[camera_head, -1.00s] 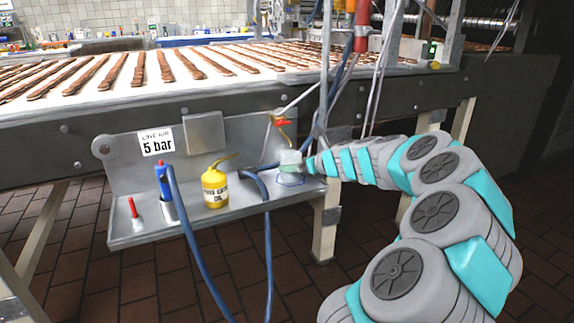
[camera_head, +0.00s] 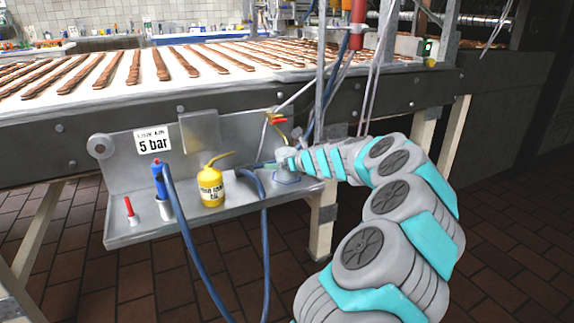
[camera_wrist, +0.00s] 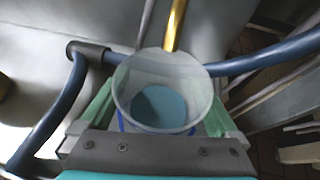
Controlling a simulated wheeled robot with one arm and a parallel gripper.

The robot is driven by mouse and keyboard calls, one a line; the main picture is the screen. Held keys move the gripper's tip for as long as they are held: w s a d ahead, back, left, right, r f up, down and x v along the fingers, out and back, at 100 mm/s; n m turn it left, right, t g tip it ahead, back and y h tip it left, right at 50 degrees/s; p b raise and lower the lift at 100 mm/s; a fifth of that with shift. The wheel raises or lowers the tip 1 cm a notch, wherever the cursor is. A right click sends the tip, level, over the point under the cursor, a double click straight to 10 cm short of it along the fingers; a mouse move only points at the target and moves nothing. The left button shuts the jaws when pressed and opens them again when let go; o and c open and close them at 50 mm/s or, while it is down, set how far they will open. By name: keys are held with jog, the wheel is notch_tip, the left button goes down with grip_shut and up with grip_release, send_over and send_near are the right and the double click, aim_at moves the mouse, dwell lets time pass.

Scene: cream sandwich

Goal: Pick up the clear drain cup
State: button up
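The clear drain cup (camera_head: 284,155) is small, translucent and upright below the brass spout at the right end of the metal shelf. In the wrist view the cup (camera_wrist: 160,72) opens toward the camera and has a teal round patch at its bottom. My gripper (camera_wrist: 160,112) has green fingers on the left and right of the cup, which is between them. The fingers look spread, but any contact with the cup's sides is hard to make out. In the head view my gripper (camera_head: 282,164) is at the cup and partly hides it.
A brass spout with a red valve handle (camera_head: 276,121) hangs just above the cup. A blue hose (camera_head: 264,240) loops close on the left. A yellow oil can (camera_head: 211,188), a blue-topped tool (camera_head: 159,182) and a red marker (camera_head: 130,208) stand farther left on the shelf (camera_head: 185,222).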

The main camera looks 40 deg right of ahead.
jog(key=c, duration=1.2)
